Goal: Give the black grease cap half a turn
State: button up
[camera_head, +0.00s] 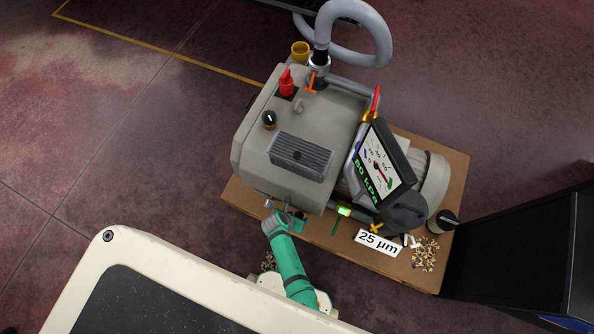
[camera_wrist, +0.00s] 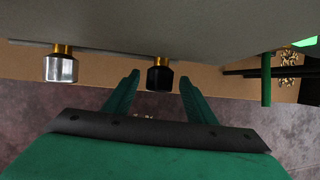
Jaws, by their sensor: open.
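In the wrist view, the black grease cap (camera_wrist: 160,78) sits on a brass collar at the lower edge of the pale machine housing. A silver cap (camera_wrist: 61,69) on a similar brass collar is to its left. My gripper (camera_wrist: 159,77) is open, its green fingers apart to the left and right of the black cap, with visible gaps on both sides. Whether the fingertips reach as deep as the cap is unclear. In the head view, my gripper (camera_head: 287,217) is at the machine's near side; the black cap cannot be made out there.
The beige pump housing (camera_head: 250,150) stands on a brown board (camera_head: 430,277). A gauge (camera_head: 380,165), a "25 µm" label (camera_head: 378,242) and loose chips (camera_head: 425,253) are to the right. A green rod (camera_wrist: 267,78) hangs right of my fingers in the wrist view.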

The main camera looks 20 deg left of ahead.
jog(key=c, duration=1)
jog(key=shift+c, duration=0.2)
jog(key=shift+d+y, duration=0.1)
jog(key=shift+y, duration=0.2)
jog(key=shift+d+y, duration=0.1)
jog(key=shift+y, duration=0.3)
jog(key=y, duration=0.3)
jog(key=shift+d+f+m, duration=0.1)
jog(key=shift+d+m, duration=0.05)
jog(key=shift+m, duration=0.25)
jog(key=shift+s+d+f+m+y, duration=0.15)
jog(key=shift+s+m+y, duration=0.05)
jog(key=shift+y, duration=0.8)
jog(key=shift+s+d+f+m+y, duration=0.1)
jog(key=shift+s+d+m+y, duration=0.1)
jog(key=shift+y, duration=0.8)
jog(key=shift+w+d+f+m+t+y, duration=0.1)
jog(key=shift+w+d+m+t+y, duration=0.2)
jog(key=shift+y, duration=0.5)
jog(key=shift+w+d+m+t+y, duration=0.1)
jog(key=shift+w+m+t+y, duration=0.15)
jog(key=shift+w+y, duration=0.4)
jog(key=shift+y, duration=0.55)
jog(key=shift+y, duration=0.3)
